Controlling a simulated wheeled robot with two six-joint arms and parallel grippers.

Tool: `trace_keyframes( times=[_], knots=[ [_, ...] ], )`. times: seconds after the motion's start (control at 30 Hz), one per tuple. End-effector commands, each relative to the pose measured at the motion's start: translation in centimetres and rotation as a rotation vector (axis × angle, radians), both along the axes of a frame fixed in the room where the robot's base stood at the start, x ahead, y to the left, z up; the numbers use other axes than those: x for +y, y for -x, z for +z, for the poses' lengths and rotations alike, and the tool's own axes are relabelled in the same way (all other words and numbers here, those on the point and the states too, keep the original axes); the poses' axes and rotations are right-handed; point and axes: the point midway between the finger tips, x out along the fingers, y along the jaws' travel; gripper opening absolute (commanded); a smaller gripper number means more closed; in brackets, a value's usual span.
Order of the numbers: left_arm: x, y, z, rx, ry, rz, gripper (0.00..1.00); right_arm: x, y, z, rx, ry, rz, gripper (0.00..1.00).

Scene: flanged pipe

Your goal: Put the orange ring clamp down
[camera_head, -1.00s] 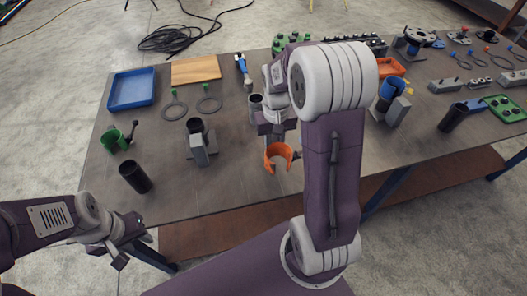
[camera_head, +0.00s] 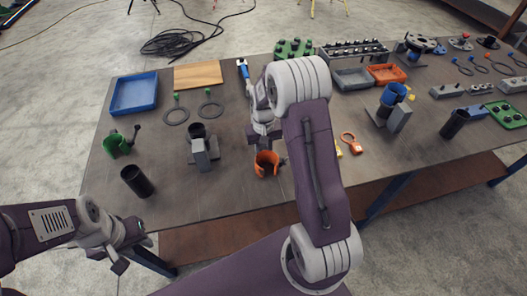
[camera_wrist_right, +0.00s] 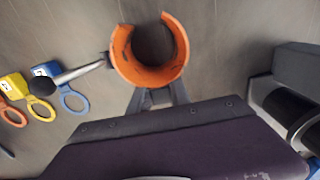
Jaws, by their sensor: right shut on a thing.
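The orange ring clamp (camera_head: 263,170) is an open C-shaped ring with a dark-knobbed lever, over the front middle of the table. In the right wrist view the clamp (camera_wrist_right: 180,62) has its opening toward the top and its lever (camera_wrist_right: 80,72) pointing left. My right gripper (camera_wrist_right: 158,98) is shut on the ring's near side. It also shows in the head view (camera_head: 264,142), partly hidden by my arm. I cannot tell whether the clamp touches the table. My left gripper (camera_head: 133,251) is open and empty, off the table's front left corner.
A grey block holder (camera_head: 205,158) and black cup (camera_head: 136,181) stand left of the clamp; a green clamp (camera_head: 117,145) lies further left. An orange tag ring (camera_head: 351,145) lies to the right. Bare table surrounds the clamp's left and front.

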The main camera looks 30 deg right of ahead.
Motion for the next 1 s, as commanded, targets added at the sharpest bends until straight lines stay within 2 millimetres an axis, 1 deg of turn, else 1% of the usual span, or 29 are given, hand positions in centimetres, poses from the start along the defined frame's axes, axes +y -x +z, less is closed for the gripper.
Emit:
trace_keyframes(
  times=[0.13, 0.17, 0.2, 0.23, 0.5, 0.6, 0.67, 0.9, 1.0],
  knots=[
    [0.0, 0.0, -0.2, 0.000, 0.000, 0.000, 0.36, 0.0, 0.0, -0.4, -0.001, 0.000, 0.000, 0.00],
    [0.0, 0.0, -0.2, 0.000, 0.000, 0.000, 0.36, 0.0, 0.0, -0.3, 0.000, 0.000, 0.000, 0.32],
    [0.0, 0.0, -0.1, 0.000, 0.000, 0.000, 0.36, 0.0, 0.0, -0.3, 0.000, 0.000, 0.000, 0.43],
    [0.0, 0.0, -0.1, 0.000, 0.000, 0.000, 0.36, 0.0, 0.0, -0.3, 0.000, 0.000, 0.000, 0.45],
    [0.0, 0.0, -0.1, 0.000, 0.000, 0.000, 0.36, 0.0, 0.0, -0.2, 0.000, 0.000, 0.000, 0.45],
    [0.0, 0.0, 0.1, 0.000, 0.000, 0.000, 0.36, 0.0, -0.1, 0.6, -0.004, 0.001, 0.000, 0.45],
    [0.0, 0.0, 0.2, 0.000, 0.000, 0.000, 0.36, 0.0, -0.2, 1.8, -0.006, 0.001, 0.000, 0.45],
    [0.0, 0.0, 0.8, 0.000, 0.000, 0.000, 0.36, 0.0, -0.2, 8.2, -0.007, 0.002, 0.000, 0.45],
    [0.0, 0.0, 0.9, 0.000, 0.000, 0.000, 0.36, 0.0, -0.1, 10.2, -0.005, 0.001, 0.000, 0.45]
  ],
)
